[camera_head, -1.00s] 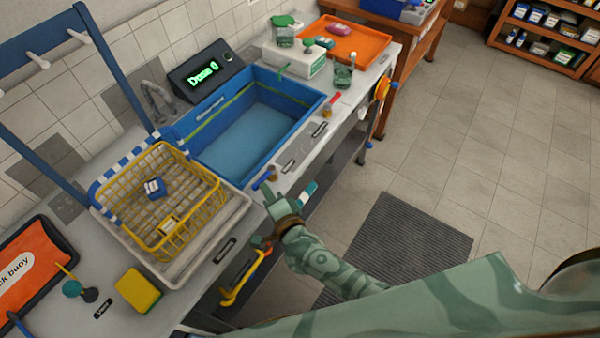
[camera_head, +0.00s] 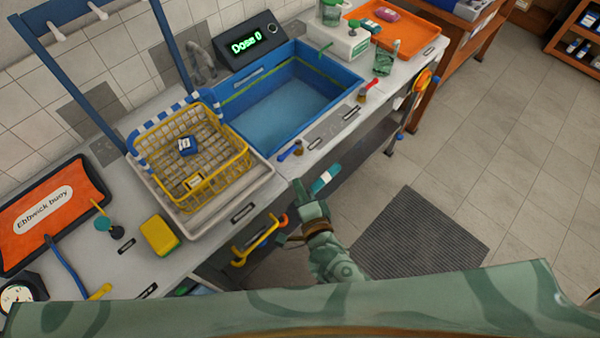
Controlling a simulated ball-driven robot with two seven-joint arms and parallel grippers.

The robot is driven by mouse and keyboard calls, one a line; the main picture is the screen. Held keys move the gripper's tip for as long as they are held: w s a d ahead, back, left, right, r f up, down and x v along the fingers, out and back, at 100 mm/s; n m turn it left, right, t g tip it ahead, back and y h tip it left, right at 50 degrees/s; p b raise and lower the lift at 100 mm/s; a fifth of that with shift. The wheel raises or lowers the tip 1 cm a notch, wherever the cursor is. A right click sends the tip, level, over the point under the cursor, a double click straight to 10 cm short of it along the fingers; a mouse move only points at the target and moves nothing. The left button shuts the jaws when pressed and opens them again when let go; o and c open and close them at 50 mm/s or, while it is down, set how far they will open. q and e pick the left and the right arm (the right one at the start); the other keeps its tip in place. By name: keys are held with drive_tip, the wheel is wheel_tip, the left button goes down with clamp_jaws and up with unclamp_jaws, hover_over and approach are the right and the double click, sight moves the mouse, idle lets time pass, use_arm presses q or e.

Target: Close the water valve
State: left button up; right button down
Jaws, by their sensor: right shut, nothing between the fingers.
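A small blue-handled fitting (camera_head: 290,150) sits at the bench's front edge, below the blue basin (camera_head: 357,82). A yellow handle (camera_head: 256,246) with an orange-red end is on the bench front, below the drain tray. An orange round wheel (camera_head: 423,80) is at the bench's far right end. I cannot tell for certain which is the water valve. My right gripper (camera_head: 298,186) is shut and empty, in front of the bench edge, below and apart from the blue-handled fitting. A teal and white item (camera_head: 325,178) shows beside it. My left gripper is not in view.
A yellow wire basket (camera_head: 240,151) stands on the drain tray, left of the basin. A display (camera_head: 243,44) reads "Dose 0". A yellow sponge (camera_head: 159,236) lies at the left. The floor around the dark mat (camera_head: 430,240) is clear.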

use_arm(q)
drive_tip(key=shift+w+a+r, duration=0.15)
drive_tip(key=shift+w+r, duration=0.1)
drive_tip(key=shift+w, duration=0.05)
use_arm(e)
drive_tip(key=s, duration=0.5)
drive_tip(key=shift+r, duration=0.35)
